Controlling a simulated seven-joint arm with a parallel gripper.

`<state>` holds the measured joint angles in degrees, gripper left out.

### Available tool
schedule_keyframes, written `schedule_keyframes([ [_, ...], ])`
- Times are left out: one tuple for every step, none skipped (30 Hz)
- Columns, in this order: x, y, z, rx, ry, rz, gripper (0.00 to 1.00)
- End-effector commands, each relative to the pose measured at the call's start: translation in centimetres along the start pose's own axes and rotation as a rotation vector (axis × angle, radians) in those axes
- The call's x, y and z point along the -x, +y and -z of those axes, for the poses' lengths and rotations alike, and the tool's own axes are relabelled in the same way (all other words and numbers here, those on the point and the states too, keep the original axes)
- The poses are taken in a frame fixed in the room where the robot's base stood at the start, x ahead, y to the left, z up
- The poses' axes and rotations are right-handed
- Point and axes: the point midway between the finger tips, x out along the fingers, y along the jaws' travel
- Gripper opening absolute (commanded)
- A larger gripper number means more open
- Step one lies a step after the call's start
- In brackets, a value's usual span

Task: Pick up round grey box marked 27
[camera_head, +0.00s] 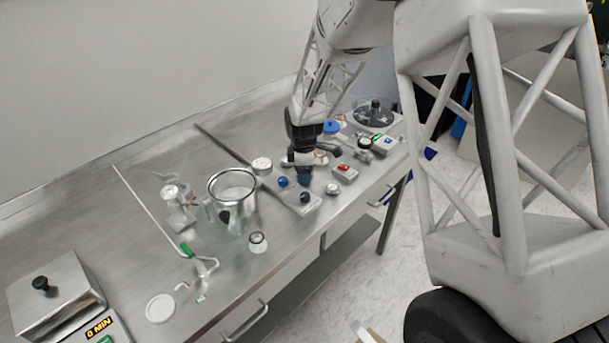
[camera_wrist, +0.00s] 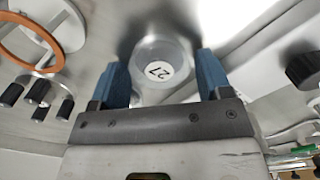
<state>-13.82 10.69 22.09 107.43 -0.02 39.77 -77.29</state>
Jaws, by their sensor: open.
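The round grey box (camera_wrist: 172,51) marked 27 shows in the wrist view, with its white label facing up at me. It lies between the two blue fingers of my gripper (camera_wrist: 160,72), with a gap on each side. The fingers are open and empty. I cannot tell how far above the box the fingertips are. In the head view my gripper (camera_head: 304,174) points down over the right part of the steel bench. I cannot make out the number 27 in the head view.
The steel bench (camera_head: 135,230) holds a knobbed plate (camera_head: 298,199) close to my gripper, a small box with a red top (camera_head: 344,171) right of it, and a glass vessel (camera_head: 232,185) to the left. In the wrist view an orange ring (camera_wrist: 8,50) lies at left and a black knob (camera_wrist: 303,68) at right.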

Motion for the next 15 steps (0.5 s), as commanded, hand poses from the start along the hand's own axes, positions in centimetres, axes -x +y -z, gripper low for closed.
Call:
schedule_keyframes([
  [0.01, 0.0, 0.0, 0.0, 0.0, 0.0, 0.71],
  [0.01, 0.0, 0.0, 0.0, 0.0, 0.0, 0.71],
  [0.01, 0.0, 0.0, 0.0, 0.0, 0.0, 0.71],
  [0.01, 0.0, 0.0, 0.0, 0.0, 0.0, 0.71],
  [0.01, 0.0, 0.0, 0.0, 0.0, 0.0, 0.67],
  [0.01, 0.0, 0.0, 0.0, 0.0, 0.0, 0.61],
  [0.01, 0.0, 0.0, 0.0, 0.0, 0.0, 0.56],
  [0.02, 0.0, 0.0, 0.0, 0.0, 0.0, 0.52],
  [0.02, 0.0, 0.0, 0.0, 0.0, 0.0, 0.45],
  [0.02, 0.0, 0.0, 0.0, 0.0, 0.0, 0.41],
  [0.01, 0.0, 0.0, 0.0, 0.0, 0.0, 0.36],
  [0.02, 0.0, 0.0, 0.0, 0.0, 0.0, 0.35],
  [0.02, 0.0, 0.0, 0.0, 0.0, 0.0, 0.35],
  [0.02, 0.0, 0.0, 0.0, 0.0, 0.0, 0.35],
  [0.02, 0.0, 0.0, 0.0, 0.0, 0.0, 0.35],
])
